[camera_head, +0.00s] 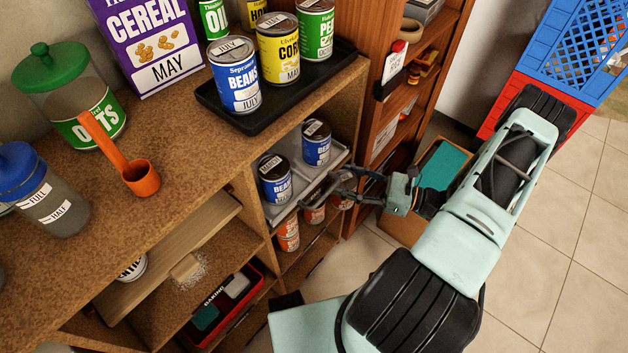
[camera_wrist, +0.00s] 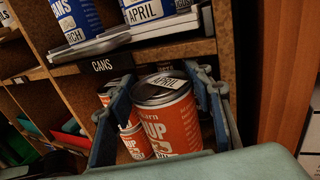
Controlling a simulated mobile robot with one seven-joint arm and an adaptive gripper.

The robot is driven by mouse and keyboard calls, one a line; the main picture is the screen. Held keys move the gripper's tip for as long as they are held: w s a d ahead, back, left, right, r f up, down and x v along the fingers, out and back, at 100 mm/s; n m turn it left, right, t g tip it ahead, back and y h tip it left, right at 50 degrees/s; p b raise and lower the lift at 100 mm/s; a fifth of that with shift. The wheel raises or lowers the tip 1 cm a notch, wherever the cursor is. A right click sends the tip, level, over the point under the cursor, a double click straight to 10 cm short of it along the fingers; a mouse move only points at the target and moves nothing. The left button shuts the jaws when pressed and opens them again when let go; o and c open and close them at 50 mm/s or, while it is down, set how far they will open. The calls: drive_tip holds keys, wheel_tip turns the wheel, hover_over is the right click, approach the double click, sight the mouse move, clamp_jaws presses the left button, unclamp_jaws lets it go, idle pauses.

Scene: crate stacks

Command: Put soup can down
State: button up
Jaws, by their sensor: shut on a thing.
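The orange soup can (camera_wrist: 172,122), with a grey lid and an APRIL tag, is between the fingers of my gripper (camera_wrist: 162,84) in the wrist view. My gripper is shut on it and the can looks upright. In the head view my gripper (camera_head: 345,186) is at the open front of the shelf unit, beside the lower can shelf. Other orange cans (camera_wrist: 134,142) stand behind and left of the held one, and they also show in the head view (camera_head: 288,236). The can's base and any contact with the shelf are hidden.
Blue bean cans (camera_head: 275,180) stand on a light tray just above, with a CANS label (camera_wrist: 103,65) on the shelf edge. The counter (camera_head: 190,165) holds a black tray (camera_head: 215,98) of cans. A wooden bookcase (camera_head: 375,110) is close on the right.

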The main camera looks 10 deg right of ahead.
drive_tip(key=w+a+f+b, duration=0.2)
drive_tip(key=w+a+f, duration=0.1)
drive_tip(key=a, duration=0.4)
drive_tip(key=shift+w+a+f, duration=0.15)
drive_tip(key=shift+w+f, duration=0.1)
drive_tip(key=shift+w, duration=0.5)
drive_tip(key=shift+f, duration=0.1)
drive_tip(key=shift+f, duration=0.15)
drive_tip(key=o, duration=1.4)
